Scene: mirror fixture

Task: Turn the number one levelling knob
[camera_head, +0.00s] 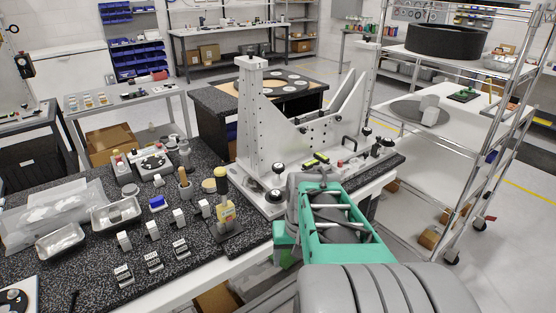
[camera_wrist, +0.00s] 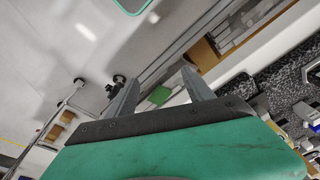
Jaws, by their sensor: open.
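The mirror fixture (camera_head: 246,123) is a pale grey metal frame with a tall upright column and a base on the dark speckled table. A black knob (camera_head: 276,196) stands at the base's front left corner, and another dark knob (camera_head: 387,142) stands at its right end. I cannot read which knob is number one. My green arm end is just in front of the fixture in the head view and covers part of its front edge. My gripper (camera_wrist: 160,75) is open and empty in the wrist view, with floor and furniture beyond its fingers. No knob is clearly between the fingers.
A wire shelf cart (camera_head: 468,165) stands to the right. Grey floor lies between cart and table.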

